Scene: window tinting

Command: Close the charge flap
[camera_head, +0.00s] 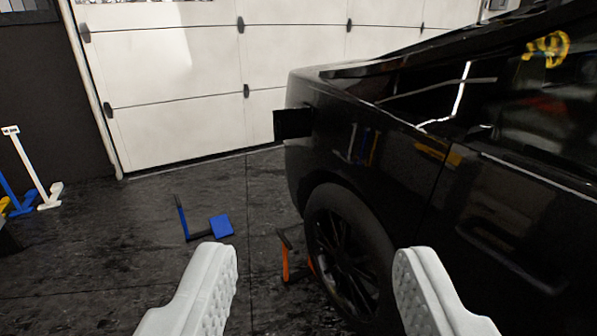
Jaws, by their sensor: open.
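The charge flap (293,123) is a small black panel on the rear side of the black car (480,215). It stands out from the bodywork to the left, above the rear wheel, so it looks open. The port behind it cannot be made out against the dark paint. My gripper (316,270) is open and empty, its two pale ridged fingers wide apart at the bottom of the view. The flap appears beyond and above the fingertips, with no contact.
The car's rear wheel (350,255) shows between the fingers. An orange stand (288,262) is beside it. A blue and black object (205,225) lies on the dark floor. A white stand (35,175) is at far left. A white garage door (185,85) closes the back.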

